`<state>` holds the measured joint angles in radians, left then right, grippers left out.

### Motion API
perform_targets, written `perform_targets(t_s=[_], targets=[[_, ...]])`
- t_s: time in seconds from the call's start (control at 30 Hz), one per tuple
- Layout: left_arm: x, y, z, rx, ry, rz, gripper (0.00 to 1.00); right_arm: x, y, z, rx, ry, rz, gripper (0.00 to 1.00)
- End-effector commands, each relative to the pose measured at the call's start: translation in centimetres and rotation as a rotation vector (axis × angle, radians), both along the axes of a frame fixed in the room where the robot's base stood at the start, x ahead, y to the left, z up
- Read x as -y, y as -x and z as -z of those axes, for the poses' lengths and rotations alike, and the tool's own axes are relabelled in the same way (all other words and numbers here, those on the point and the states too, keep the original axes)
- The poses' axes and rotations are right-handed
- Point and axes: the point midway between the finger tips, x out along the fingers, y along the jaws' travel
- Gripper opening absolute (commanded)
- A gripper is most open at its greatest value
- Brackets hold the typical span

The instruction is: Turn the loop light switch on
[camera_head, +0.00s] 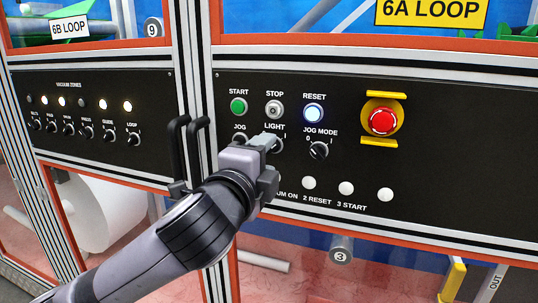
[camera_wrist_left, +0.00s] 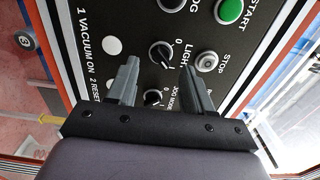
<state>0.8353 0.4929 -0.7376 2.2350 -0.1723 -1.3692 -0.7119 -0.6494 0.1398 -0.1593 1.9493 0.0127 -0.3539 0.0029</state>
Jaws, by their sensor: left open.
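The LIGHT switch is a black rotary knob (camera_head: 279,146) on the black panel under the yellow 6A LOOP sign (camera_head: 431,12). In the head view my left gripper (camera_head: 267,141) partly covers it. The left wrist view shows the LIGHT knob (camera_wrist_left: 161,54) between the lines of my left gripper's two fingers (camera_wrist_left: 160,68), which are apart and empty. The knob lies at or just beyond the fingertips; I cannot tell if they touch it. A 0 mark shows beside it, but its exact setting is unclear. My right gripper is not in view.
The JOG knob (camera_head: 240,140) and JOG MODE knob (camera_head: 319,150) flank the switch. Above are the START (camera_head: 238,106), STOP (camera_head: 275,109) and lit RESET (camera_head: 313,113) buttons. A red emergency stop (camera_head: 383,121) is to the right. A black handle (camera_head: 197,150) protrudes left of my gripper.

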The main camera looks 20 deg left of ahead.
Motion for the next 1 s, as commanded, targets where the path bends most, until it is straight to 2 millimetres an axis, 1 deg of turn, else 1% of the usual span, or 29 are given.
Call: perform_targets(t_s=[0.03,0.1,0.2,0.33,0.47,0.83,0.93,1.0], targets=[[0.0,0.8,0.1,0.002,0.0,0.001,0.51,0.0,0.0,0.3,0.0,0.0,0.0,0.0],[-0.1,1.7,0.1,0.002,0.0,0.001,0.51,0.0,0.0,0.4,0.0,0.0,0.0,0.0],[-0.1,2.8,0.0,0.002,-0.001,0.0,0.51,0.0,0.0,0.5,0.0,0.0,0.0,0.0],[-0.2,3.7,0.0,0.001,-0.001,-0.001,0.51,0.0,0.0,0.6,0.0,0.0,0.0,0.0],[-0.2,3.9,0.0,0.001,-0.001,-0.001,0.51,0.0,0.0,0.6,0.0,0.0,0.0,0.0],[-0.2,3.9,0.0,0.0,-0.001,0.0,0.51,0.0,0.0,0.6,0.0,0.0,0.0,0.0],[0.0,3.7,0.8,-0.018,0.018,0.007,0.51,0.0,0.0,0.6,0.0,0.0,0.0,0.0],[0.2,3.3,2.2,-0.046,0.056,0.022,0.51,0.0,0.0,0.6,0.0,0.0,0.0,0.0]])
